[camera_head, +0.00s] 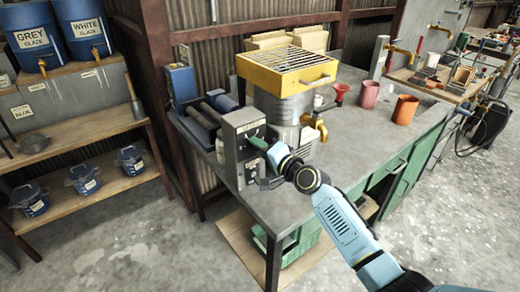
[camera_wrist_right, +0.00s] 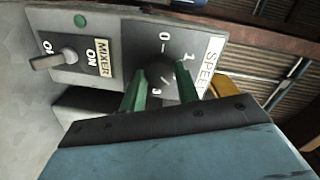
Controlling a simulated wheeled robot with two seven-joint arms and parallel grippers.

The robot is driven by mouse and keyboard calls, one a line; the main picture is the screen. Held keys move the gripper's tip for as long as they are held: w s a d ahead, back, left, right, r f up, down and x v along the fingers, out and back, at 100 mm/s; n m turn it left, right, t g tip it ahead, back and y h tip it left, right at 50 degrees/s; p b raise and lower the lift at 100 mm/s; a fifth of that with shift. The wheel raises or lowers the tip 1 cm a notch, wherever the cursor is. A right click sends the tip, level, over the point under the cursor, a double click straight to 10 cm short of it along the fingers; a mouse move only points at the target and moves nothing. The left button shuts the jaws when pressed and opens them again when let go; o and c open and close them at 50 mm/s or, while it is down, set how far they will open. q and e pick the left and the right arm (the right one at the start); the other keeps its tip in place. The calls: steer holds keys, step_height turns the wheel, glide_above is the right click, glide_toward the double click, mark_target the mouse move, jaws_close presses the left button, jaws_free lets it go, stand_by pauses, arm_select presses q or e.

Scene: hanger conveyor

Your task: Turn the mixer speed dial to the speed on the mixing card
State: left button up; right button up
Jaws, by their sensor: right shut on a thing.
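The mixer speed dial (camera_wrist_right: 160,68) is a dark round knob under a "SPEED" label on the grey control box (camera_head: 240,126) at the near left of the workbench. Numbers 0, 1 and 3 show around it; the dial's setting is hard to tell. My right gripper (camera_wrist_right: 160,84) has its two green fingers on either side of the knob, shut on it. In the head view the right gripper (camera_head: 264,147) reaches the box's front face and hides the dial. I cannot make out the mixing card in either view. My left gripper is not in view.
On the same panel are a MIXER toggle switch (camera_wrist_right: 62,58) and a green lamp (camera_wrist_right: 80,20). A metal vessel (camera_head: 285,118) with a yellow grate (camera_head: 287,68) stands behind the box. The bench's near right top is clear.

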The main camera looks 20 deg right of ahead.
steer(key=shift+f+m+t+y, duration=0.1)
steer(key=shift+m+t+y, duration=0.1)
steer(key=shift+m, duration=2.35)
steer(key=shift+f+m+t+y, duration=0.1)
steer(key=shift+m+y, duration=0.1)
steer(key=shift+m, duration=2.35)
steer(key=o, duration=1)
steer(key=shift+c, duration=0.2)
steer(key=v, duration=1.3)
steer(key=shift+s+d, duration=0.15)
